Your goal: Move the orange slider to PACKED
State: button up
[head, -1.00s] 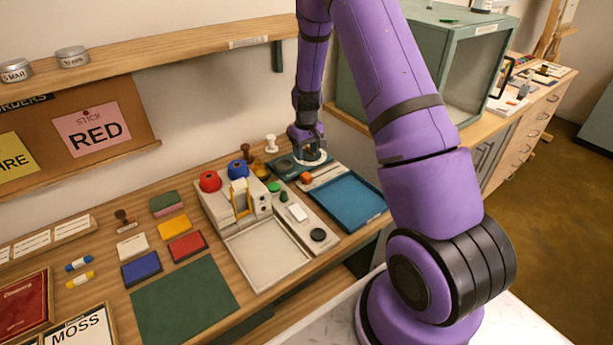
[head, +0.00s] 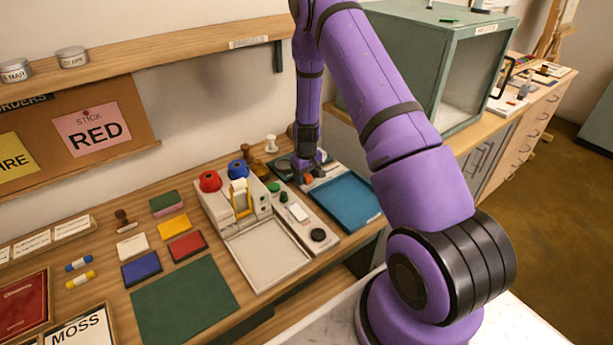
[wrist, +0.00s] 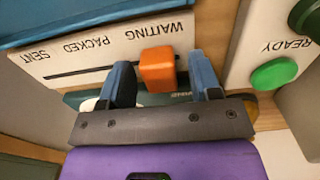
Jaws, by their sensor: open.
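The orange slider (wrist: 158,69) is a small block on a white labelled strip (wrist: 70,58). In the wrist view it sits beside the word WAITING, at one end of a dark slot. The words PACKED and SENT follow to the left, upside down. My gripper (wrist: 160,66) is open, with one blue-grey finger on each side of the slider. Small gaps show between the fingers and the block.
The blue tray (head: 346,203) lies just in front of the strip. A green button (wrist: 273,74) marked READY is to the right in the wrist view. A stamping machine (head: 238,207) with red and blue knobs stands left of my gripper. A green cabinet (head: 400,62) stands behind my arm.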

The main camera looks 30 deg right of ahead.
grip_shut()
jog(key=shift+w+d, duration=0.1)
jog(key=shift+d, duration=3.15)
grip_release()
jog(key=shift+r, duration=0.1)
notch_tip(320, 180, up, 11)
jog(key=shift+f, duration=0.2)
